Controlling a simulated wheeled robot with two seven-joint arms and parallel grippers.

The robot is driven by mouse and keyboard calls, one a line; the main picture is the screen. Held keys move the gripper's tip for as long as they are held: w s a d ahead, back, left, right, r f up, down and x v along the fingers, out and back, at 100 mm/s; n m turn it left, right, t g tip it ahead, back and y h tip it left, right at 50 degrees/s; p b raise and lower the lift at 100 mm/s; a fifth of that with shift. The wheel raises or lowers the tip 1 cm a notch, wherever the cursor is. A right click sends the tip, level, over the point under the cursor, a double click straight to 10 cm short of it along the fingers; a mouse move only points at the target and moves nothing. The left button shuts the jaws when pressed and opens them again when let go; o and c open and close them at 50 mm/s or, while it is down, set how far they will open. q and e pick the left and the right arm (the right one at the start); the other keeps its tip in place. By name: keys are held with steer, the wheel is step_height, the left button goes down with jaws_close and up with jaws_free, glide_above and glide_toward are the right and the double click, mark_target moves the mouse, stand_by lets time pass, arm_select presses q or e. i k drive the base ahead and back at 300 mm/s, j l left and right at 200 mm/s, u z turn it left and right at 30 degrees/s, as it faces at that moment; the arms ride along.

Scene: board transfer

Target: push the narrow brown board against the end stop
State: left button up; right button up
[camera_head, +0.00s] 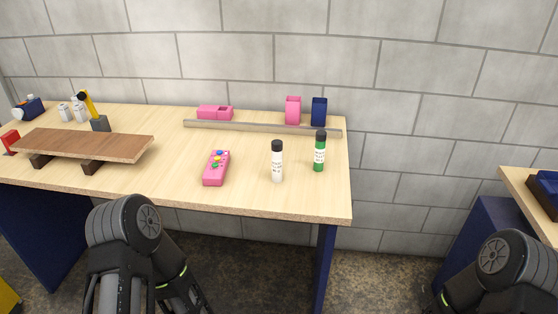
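The narrow brown board (90,142) lies flat on two dark supports (91,166) at the left of the light wooden table (255,204). Its right end reaches past the right support, and its left end lies near a small red piece (10,138) at the table's left. I cannot tell for sure which object is the end stop. Parts of my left arm show at the bottom left, in front of the table and clear of the board. Parts of my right arm show at the bottom right. No fingertips of either gripper can be made out.
A long grey bar (262,128) runs along the table's back, with pink boxes (293,110) and a blue box (319,111) behind it.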

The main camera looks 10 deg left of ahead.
mark_target(117, 148)
steer(key=u, duration=1.55)
steer(key=i+j+z, duration=0.1)
steer(key=i+j, duration=0.2)
steer(key=i+j+z, duration=0.1)
steer(key=i+j, duration=0.2)
steer(key=j, duration=0.2)
steer(key=i+j+z, duration=0.1)
steer(key=i+j, duration=0.15)
steer(key=j, duration=0.2)
